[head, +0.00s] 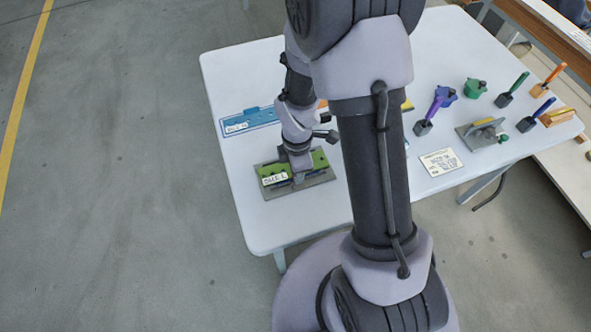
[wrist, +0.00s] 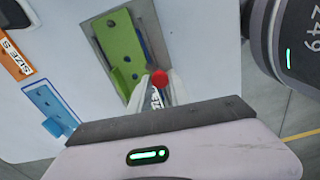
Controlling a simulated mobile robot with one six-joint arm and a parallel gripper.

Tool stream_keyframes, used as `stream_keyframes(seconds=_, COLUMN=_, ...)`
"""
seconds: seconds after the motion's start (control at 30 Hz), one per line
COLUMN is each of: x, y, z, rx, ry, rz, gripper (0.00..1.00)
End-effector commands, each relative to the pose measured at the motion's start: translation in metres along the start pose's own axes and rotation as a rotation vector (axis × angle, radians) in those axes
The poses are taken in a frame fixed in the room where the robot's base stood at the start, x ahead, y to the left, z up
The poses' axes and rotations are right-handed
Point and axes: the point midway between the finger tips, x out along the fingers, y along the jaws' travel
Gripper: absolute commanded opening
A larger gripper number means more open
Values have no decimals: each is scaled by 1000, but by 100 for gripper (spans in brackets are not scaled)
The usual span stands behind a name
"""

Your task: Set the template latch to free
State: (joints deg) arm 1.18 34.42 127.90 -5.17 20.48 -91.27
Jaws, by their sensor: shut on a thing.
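The green template (head: 305,165) with a "SIZE L" label lies on a grey base plate (head: 318,181) near the table's front left. The template also shows in the wrist view (wrist: 122,48), beyond my fingers. A red round knob (wrist: 160,76), seemingly the latch handle, sits at my fingertips. My gripper (wrist: 160,88) is shut on this knob, low over the template's edge. In the head view my gripper (head: 301,168) hides part of the template and the knob. The latch's lower part and its setting cannot be made out.
A blue template (head: 245,121) lies behind the green one, and an orange "SIZE S" template (wrist: 14,55) is at the wrist view's left. A printed card (head: 441,162), a grey fixture (head: 478,134) and several coloured-handled tools stand on the right. Bare white table (head: 240,80) is at far left.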

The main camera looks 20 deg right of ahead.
Motion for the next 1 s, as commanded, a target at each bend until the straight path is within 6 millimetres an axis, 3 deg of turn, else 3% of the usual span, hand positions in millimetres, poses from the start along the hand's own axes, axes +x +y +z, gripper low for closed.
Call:
stream_keyframes(seconds=0.5, x=1, y=-6, z=5, rx=458, ry=0, rz=2, gripper=0)
stream_keyframes(seconds=1.0, x=0, y=-11, z=5, rx=689, ry=0, rz=1, gripper=0)
